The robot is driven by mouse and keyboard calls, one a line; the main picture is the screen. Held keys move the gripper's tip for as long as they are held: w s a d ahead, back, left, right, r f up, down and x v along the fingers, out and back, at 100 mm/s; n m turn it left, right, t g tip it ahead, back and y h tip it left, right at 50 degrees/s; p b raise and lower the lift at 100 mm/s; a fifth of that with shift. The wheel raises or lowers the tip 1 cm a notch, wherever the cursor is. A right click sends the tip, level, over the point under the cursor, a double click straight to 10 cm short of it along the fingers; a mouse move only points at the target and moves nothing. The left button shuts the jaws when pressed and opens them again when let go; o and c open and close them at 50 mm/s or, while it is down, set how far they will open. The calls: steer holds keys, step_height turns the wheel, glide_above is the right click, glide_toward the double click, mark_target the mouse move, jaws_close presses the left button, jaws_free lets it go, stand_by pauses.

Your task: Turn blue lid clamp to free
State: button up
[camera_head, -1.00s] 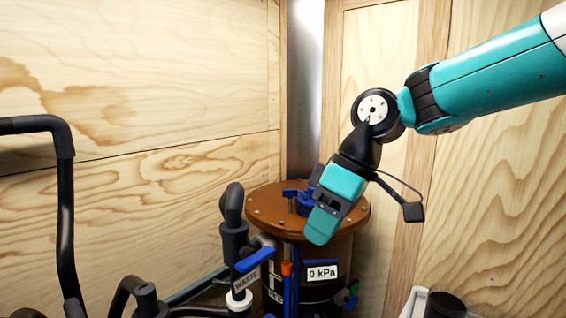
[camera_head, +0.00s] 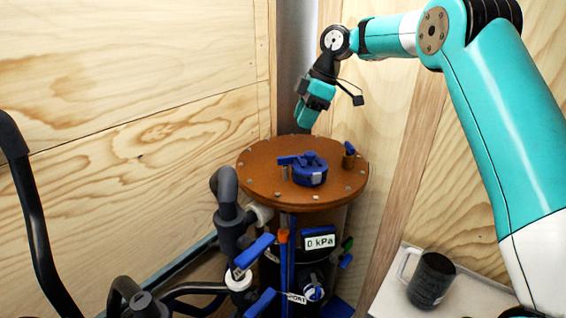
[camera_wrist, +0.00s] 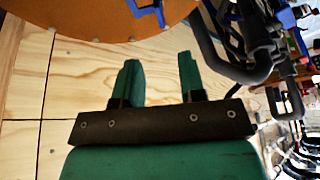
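The blue lid clamp (camera_head: 312,172) sits on top of the brown round lid (camera_head: 262,178), with a lever sticking out to the left. Part of a blue piece on the lid (camera_wrist: 95,18) also shows at the top edge of the wrist view, probably the clamp (camera_wrist: 148,10). My gripper (camera_head: 303,122) is above the lid's back edge, behind and apart from the clamp. In the wrist view its two green fingers (camera_wrist: 158,70) stand apart with nothing between them, so it is open and empty.
A small brass valve with a blue handle (camera_head: 349,155) stands on the lid's right rim. Grey pipes (camera_head: 228,205) and a blue lever (camera_head: 254,251) are at the vessel's left front. A 0 kPa display (camera_head: 319,241) is on its front. A dark mug (camera_head: 430,280) stands at right. Wooden walls close the back.

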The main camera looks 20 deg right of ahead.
mark_target(300, 158)
steer(key=p+x, duration=0.1)
steer(key=x, duration=1)
steer(key=shift+s, duration=0.1)
steer(key=shift+f, duration=0.1)
